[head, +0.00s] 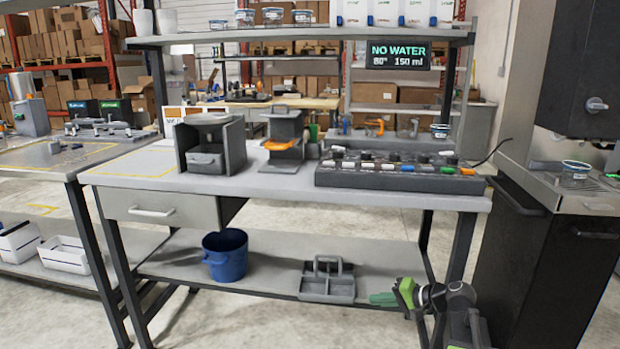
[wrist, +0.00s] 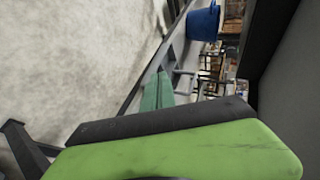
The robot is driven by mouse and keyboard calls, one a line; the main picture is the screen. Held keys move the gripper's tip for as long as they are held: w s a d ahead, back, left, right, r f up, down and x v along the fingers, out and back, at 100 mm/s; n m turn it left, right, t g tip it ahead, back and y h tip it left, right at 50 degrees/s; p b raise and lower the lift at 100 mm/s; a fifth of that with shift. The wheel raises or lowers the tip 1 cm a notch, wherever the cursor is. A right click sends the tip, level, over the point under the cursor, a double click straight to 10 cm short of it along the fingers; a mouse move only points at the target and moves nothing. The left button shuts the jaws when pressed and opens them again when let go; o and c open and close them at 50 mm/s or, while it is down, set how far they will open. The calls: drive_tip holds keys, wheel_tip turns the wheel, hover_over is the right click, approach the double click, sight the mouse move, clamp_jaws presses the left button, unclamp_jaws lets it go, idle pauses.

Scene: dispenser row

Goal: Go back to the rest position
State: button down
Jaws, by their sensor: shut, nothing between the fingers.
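My gripper (head: 384,299) shows at the lower right of the head view, low in front of the workbench, at about the height of its lower shelf. Its green fingers are shut together with nothing between them, pointing left. In the wrist view the closed green fingertips (wrist: 157,92) lie beyond the bright green and black gripper body. My arm is folded low near the bench's right leg.
The workbench (head: 290,183) holds a dispenser and a dark rack. A blue bucket (head: 226,254) and a grey caddy (head: 327,280) stand on the lower shelf. A dark cabinet (head: 520,265) stands at right. A screen (head: 398,55) reads "NO WATER". The floor at lower left is clear.

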drive_tip(key=s+a+f+n+g+h, duration=0.3)
drive_tip(key=s+a+f, duration=0.2)
drive_tip(key=s+a, duration=0.15)
drive_tip(key=s+a+f+n+g+h, duration=0.25)
drive_tip(key=s+a+f, duration=0.25)
drive_tip(key=a, duration=0.3)
drive_tip(key=s+d+f+g+h+p, duration=0.15)
drive_tip(key=s+d+h, duration=0.25)
drive_tip(key=d, duration=0.5)
wheel_tip(320, 180, up, 38)
drive_tip(key=p, duration=3.7)
drive_tip(key=shift+w+a+n+g, duration=0.15)
drive_tip(key=shift+a+n+g, duration=0.05)
drive_tip(key=shift+n+g, duration=0.15)
